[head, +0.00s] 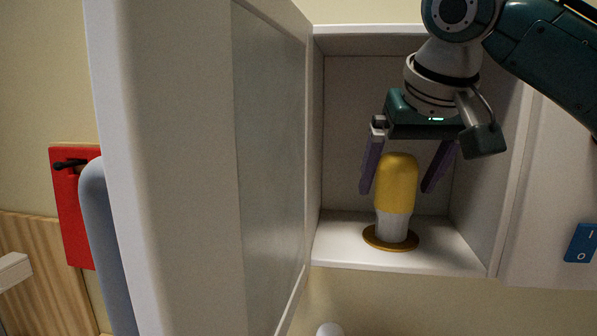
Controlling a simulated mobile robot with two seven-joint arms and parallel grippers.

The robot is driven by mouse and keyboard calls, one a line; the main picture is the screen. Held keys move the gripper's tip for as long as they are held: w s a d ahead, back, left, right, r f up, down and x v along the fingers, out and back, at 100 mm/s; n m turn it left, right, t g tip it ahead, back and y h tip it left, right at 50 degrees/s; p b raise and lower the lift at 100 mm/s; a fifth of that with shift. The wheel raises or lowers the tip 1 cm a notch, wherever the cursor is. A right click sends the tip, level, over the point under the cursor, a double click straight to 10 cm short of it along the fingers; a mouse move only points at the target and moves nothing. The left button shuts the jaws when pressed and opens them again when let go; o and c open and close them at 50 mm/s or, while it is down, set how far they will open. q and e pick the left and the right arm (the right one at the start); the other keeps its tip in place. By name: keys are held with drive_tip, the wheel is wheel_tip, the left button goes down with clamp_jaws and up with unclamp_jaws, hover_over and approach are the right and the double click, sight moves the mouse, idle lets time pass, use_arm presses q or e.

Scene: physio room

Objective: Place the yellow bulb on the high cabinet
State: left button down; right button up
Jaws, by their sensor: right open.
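The yellow bulb (397,184) stands upright inside the open white cabinet (345,254), its pale lower part on a round brownish-yellow disc (372,241) on the cabinet floor. My right gripper (397,188) reaches in from the upper right, pointing down. Its two purple fingers are spread wide, one on each side of the bulb's upper part, with gaps visible on both sides. My left gripper is not in view.
The cabinet door (190,150) stands open on the left, with a long grey-blue handle (104,240). A red panel with a black hook (73,210) is on the wall. A blue switch (582,243) is at right. A white rounded object (329,329) shows below.

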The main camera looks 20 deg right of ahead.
sight(404, 163)
drive_tip(key=shift+r, duration=0.1)
drive_tip(key=shift+r, duration=0.25)
drive_tip(key=v, duration=0.3)
drive_tip(key=shift+a, duration=0.1)
drive_tip(key=s+a, duration=0.4)
drive_tip(key=s, duration=0.7)
drive_tip(key=s+a+f+n+y, duration=0.4)
drive_tip(key=a+f+n, duration=0.1)
drive_tip(key=a+f, duration=0.6)
drive_tip(key=s+d+f+g, duration=0.1)
drive_tip(key=s+d+f, duration=0.1)
drive_tip(key=s+f, duration=0.3)
drive_tip(key=s+d+f+n+g+h, duration=0.1)
drive_tip(key=s+d+f, duration=0.2)
drive_tip(key=s+f, duration=0.2)
drive_tip(key=shift+s+d+f+g+h, duration=0.15)
drive_tip(key=shift+s+d+g+h, duration=0.05)
drive_tip(key=shift+d+g+h, duration=0.1)
